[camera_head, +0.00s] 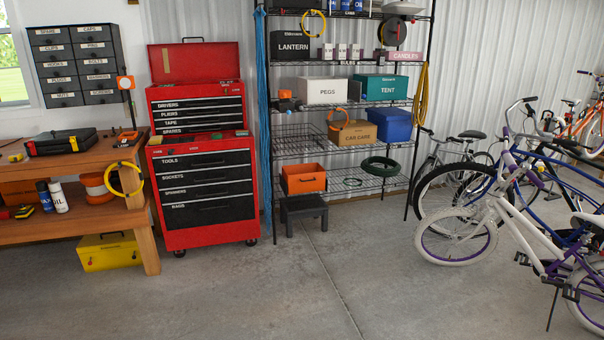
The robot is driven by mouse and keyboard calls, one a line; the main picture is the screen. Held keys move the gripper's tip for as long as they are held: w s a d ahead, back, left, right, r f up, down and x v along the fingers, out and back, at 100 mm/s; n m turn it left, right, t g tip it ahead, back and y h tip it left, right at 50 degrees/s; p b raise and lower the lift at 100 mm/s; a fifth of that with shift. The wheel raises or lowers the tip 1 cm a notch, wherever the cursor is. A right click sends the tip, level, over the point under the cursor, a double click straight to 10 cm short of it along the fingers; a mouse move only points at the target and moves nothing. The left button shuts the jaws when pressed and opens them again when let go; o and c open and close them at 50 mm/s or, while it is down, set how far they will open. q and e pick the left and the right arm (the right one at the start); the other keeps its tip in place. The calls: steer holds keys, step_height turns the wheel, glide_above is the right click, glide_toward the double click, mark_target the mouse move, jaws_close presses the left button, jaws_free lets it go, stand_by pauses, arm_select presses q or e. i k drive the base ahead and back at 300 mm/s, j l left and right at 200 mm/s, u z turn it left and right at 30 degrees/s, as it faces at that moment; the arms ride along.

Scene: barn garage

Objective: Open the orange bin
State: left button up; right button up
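An orange bin (303,184) sits at the left end of the lowest visible level of the black wire shelf rack (345,182). Its front faces me and has a small dark mark near the middle. Its upper part looks darker, and I cannot tell at this distance whether a lid is on it. Neither of my grippers is in view.
A dark step stool (304,212) stands on the floor just below the bin. A red tool chest (207,190) is to the left, beyond a wooden workbench (140,205). Several bicycles (460,235) fill the right. The concrete floor (300,290) in front is clear.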

mark_target(305, 177)
steer(key=i+z, duration=0.15)
steer(key=i, duration=2.3)
